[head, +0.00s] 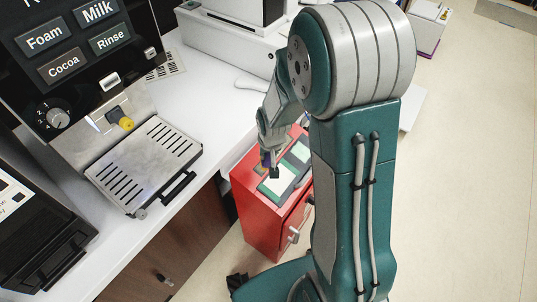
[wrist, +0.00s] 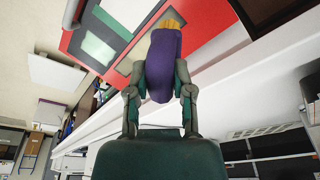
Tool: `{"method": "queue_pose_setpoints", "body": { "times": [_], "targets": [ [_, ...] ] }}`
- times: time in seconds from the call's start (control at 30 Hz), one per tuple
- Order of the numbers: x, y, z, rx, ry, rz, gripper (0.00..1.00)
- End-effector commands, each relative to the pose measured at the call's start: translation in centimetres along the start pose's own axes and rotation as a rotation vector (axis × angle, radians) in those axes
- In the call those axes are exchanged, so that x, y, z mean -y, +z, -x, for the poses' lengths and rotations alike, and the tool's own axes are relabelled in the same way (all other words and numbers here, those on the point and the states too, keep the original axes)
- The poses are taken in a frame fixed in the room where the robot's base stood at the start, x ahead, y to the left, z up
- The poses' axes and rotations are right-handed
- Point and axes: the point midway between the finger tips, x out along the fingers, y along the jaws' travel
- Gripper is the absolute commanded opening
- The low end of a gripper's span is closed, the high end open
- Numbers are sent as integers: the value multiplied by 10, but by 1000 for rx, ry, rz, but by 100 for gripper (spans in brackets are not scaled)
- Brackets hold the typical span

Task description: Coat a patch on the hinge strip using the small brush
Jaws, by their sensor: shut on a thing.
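The small brush has a purple handle and yellow-orange bristles. In the wrist view the brush (wrist: 162,68) sits between the two fingers of my gripper (wrist: 160,90), which is shut on its handle. Its bristles point away from my palm, towards a red surface. In the head view my gripper (head: 268,158) hangs over the top of a red cabinet (head: 256,212), and only a little of the purple handle shows. I cannot tell whether the bristles touch anything. I cannot make out which part is the hinge strip.
The cabinet top bears green-framed pale panels (head: 278,181). A white counter (head: 214,105) with a coffee machine and its drip tray (head: 145,160) stands to the left. My arm hides part of the cabinet's right side. Open floor (head: 460,170) lies to the right.

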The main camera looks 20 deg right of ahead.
Motion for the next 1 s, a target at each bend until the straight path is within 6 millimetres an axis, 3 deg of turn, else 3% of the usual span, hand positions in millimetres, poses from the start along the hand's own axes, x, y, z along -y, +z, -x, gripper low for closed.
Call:
{"method": "queue_pose_setpoints", "body": {
  "times": [0.6, 1.0],
  "targets": [
    [12, 1, -59, -7, -26, -2, 0],
    [14, 0, -68, -11, -30, -1, 0]
  ]
}}
